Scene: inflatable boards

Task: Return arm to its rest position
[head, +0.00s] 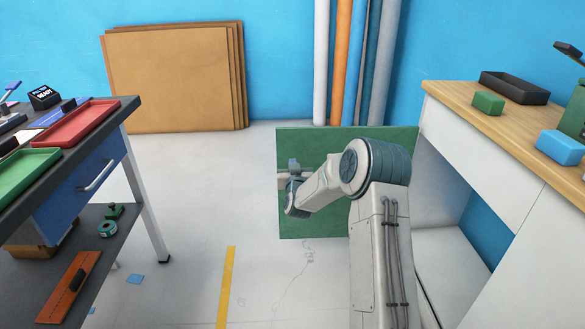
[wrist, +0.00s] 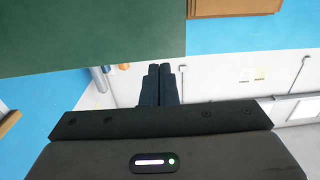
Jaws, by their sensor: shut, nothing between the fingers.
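My gripper (wrist: 160,70) shows in the wrist view with its two dark fingers side by side and closed together, nothing between them. In the head view my arm rises at the lower right of centre, bends at a large grey joint and reaches left. Its far end is in front of a dark green board (head: 322,225) that stands upright on the floor. The fingers are too small to make out clearly there. The green board also fills the upper left of the wrist view (wrist: 90,35). I cannot tell the exact gap between arm and board.
A dark workbench (head: 110,140) with red (head: 75,125) and green (head: 25,172) trays stands at left. A wood-topped counter (head: 455,105) stands close to my arm at right. Cardboard sheets (head: 175,80) and upright tubes (head: 341,60) line the back wall. Floor between is mostly clear.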

